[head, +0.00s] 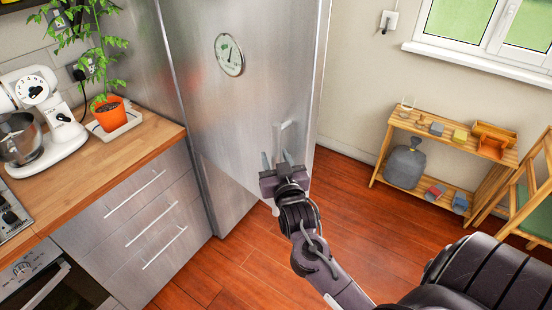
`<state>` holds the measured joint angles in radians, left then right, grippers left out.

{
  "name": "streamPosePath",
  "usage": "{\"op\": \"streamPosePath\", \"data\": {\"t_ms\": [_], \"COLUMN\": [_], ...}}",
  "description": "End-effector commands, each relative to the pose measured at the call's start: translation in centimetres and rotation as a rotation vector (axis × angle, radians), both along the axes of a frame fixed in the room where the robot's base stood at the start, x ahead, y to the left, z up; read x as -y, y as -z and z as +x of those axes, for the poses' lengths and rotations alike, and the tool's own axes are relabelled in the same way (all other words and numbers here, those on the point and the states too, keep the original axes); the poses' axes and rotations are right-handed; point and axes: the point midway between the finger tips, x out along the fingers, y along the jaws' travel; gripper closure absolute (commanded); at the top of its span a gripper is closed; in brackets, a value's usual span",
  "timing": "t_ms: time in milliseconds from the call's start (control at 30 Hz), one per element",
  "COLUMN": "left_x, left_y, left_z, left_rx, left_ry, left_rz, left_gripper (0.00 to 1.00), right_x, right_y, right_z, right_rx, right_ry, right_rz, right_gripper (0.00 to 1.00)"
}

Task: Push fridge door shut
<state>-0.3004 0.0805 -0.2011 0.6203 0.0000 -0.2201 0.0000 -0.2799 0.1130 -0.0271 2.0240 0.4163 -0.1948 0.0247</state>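The fridge door (205,105) is a tall brushed-steel panel left of centre, with a round dial-like badge (229,55) high on it. My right gripper (275,161) is in front of the door's lower right part, just below the handle. Its two fingers point up at the door, spread apart with nothing between them. Whether they touch the steel is unclear. My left gripper is not in view.
A wooden counter (140,146) over steel drawers (143,222) stands left of the fridge, with a mixer (42,115) and potted plant (109,112). A low wooden shelf (455,150) stands by the right wall. The wooden floor (345,205) between is clear.

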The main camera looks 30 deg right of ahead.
Motion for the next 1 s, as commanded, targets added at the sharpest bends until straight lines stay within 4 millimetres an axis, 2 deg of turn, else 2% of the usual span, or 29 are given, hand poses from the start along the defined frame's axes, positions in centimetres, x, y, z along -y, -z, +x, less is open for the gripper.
{"op": "streamPosePath", "data": {"t_ms": [33, 300, 667, 867, 1000], "left_x": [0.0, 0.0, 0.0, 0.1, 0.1], "left_y": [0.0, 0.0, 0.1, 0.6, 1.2], "left_z": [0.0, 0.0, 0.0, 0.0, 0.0], "left_rx": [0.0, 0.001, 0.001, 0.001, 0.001], "left_ry": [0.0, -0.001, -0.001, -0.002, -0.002], "left_rz": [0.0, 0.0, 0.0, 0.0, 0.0], "left_gripper": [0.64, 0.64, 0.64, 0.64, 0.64], "right_x": [0.0, 0.0, 0.4, 2.1, 4.1], "right_y": [0.0, 0.0, 0.0, 0.1, 0.2], "right_z": [0.0, 0.0, 0.0, 0.2, 0.5], "right_rx": [0.0, 0.0, 0.0, 0.0, -0.002], "right_ry": [0.0, 0.0, -0.007, -0.034, -0.071], "right_rz": [0.0, 0.0, -0.001, -0.005, -0.008], "right_gripper": [0.66, 1.0, 1.0, 1.0, 1.0]}}
